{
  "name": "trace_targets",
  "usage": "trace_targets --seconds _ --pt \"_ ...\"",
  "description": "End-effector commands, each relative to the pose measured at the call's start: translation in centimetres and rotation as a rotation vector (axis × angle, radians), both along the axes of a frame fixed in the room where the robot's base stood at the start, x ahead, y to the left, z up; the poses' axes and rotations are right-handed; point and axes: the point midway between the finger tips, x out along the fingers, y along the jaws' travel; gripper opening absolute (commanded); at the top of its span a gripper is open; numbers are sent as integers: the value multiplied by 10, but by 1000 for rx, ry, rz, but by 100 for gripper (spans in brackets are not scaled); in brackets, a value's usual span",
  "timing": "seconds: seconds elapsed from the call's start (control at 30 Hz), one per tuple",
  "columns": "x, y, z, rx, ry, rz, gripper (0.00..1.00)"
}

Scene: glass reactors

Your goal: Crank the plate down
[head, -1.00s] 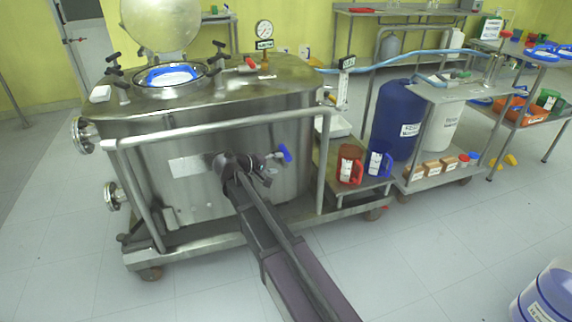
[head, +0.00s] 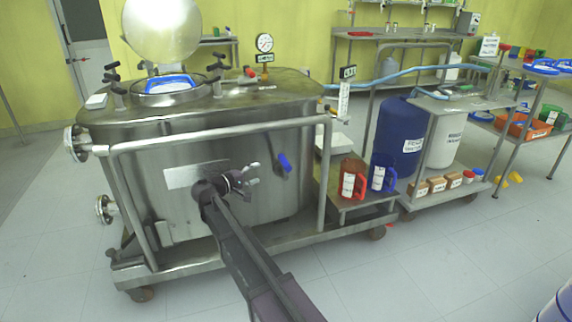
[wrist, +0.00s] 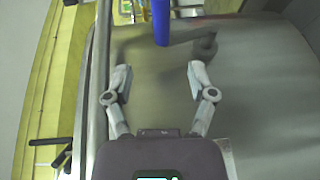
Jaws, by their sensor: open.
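My gripper (head: 250,173) is open and empty in front of the steel vessel's side wall (head: 235,180). Its spread fingers also show in the wrist view (wrist: 160,72). A blue handle (head: 285,162) on the vessel wall is to the right of the fingertips, apart from them. It shows in the wrist view as a blue bar (wrist: 161,22) at the top, beyond the fingers. Shadows of the fingers fall on the metal there.
The vessel has an open round lid (head: 160,25), a gauge (head: 264,43) and a front rail (head: 220,132). To the right stand a red jug (head: 352,168), a blue jug (head: 382,164), a blue drum (head: 400,125) and a white drum (head: 447,140).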

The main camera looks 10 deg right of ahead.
Motion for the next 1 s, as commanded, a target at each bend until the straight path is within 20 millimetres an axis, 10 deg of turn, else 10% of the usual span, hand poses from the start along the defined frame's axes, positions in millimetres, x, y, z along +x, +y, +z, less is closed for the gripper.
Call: trace_targets --seconds 1.0 --pt "56 -94 -10 1 1 -1 72"
